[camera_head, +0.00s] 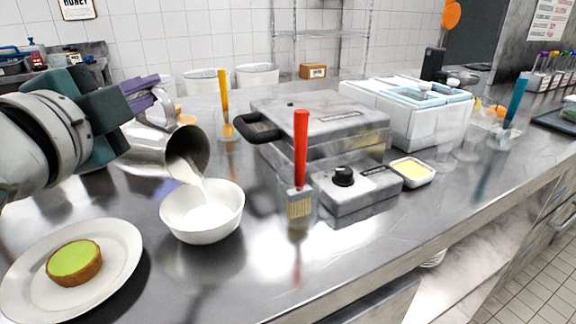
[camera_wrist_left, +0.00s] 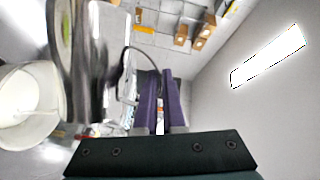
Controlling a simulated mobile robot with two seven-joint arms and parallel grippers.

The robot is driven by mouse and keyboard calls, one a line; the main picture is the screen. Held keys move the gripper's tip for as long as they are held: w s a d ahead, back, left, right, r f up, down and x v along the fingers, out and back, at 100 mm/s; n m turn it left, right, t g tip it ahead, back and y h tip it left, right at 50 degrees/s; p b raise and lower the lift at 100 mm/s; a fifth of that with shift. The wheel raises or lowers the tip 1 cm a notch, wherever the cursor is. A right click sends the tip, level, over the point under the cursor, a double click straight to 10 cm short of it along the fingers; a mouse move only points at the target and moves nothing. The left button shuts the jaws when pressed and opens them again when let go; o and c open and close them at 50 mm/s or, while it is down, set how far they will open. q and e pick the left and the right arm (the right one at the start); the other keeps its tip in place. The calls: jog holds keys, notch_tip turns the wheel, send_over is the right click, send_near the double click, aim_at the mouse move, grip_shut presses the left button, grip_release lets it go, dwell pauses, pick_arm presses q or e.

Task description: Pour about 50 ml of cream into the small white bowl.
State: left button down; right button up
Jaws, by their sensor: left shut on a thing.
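My left gripper (camera_head: 152,97), with purple fingers, is shut on a shiny metal jug (camera_head: 143,152). The jug is tilted with its mouth down to the right, above the left side of the small white bowl (camera_head: 203,226). White cream (camera_head: 187,172) runs from its lip into the bowl. The bowl stands upright on the steel counter and has white cream inside; its level is hard to tell. In the left wrist view the jug (camera_wrist_left: 92,60) is beside the purple fingers (camera_wrist_left: 163,102), with a white bowl (camera_wrist_left: 22,125) at the left edge. My right gripper is not in view.
A white plate (camera_head: 125,240) with a green-topped tart (camera_head: 75,262) is left of the bowl. A red-handled brush (camera_head: 301,150) stands in a clear holder right of it. A grey press (camera_head: 310,120) is behind. The front counter right of the bowl is mostly clear.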

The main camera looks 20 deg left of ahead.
aim_at(135, 121)
pick_arm(q)
jog(key=shift+d, duration=0.2)
dwell(0.3)
jog(key=shift+a+r+n+p, duration=0.4)
jog(key=shift+a+r+p, duration=0.25)
jog(key=shift+p, duration=0.2)
jog(key=shift+w+a+f+n+g+h, duration=0.1)
jog(key=shift+a+f+n+g+h, duration=0.15)
jog(key=shift+a+n, duration=0.2)
jog(key=shift+w+a+f+n+g+h, duration=0.1)
jog(key=shift+a+f+n+g, duration=0.05)
jog(key=shift+a+f+n, duration=0.3)
jog(key=shift+a+r+n+p, duration=0.3)
jog(key=shift+a+p, duration=0.15)
jog(key=shift+p, duration=0.45)
jog(key=shift+d+f+b, duration=0.1)
jog(key=shift+f+b, duration=0.3)
jog(key=shift+f, duration=0.05)
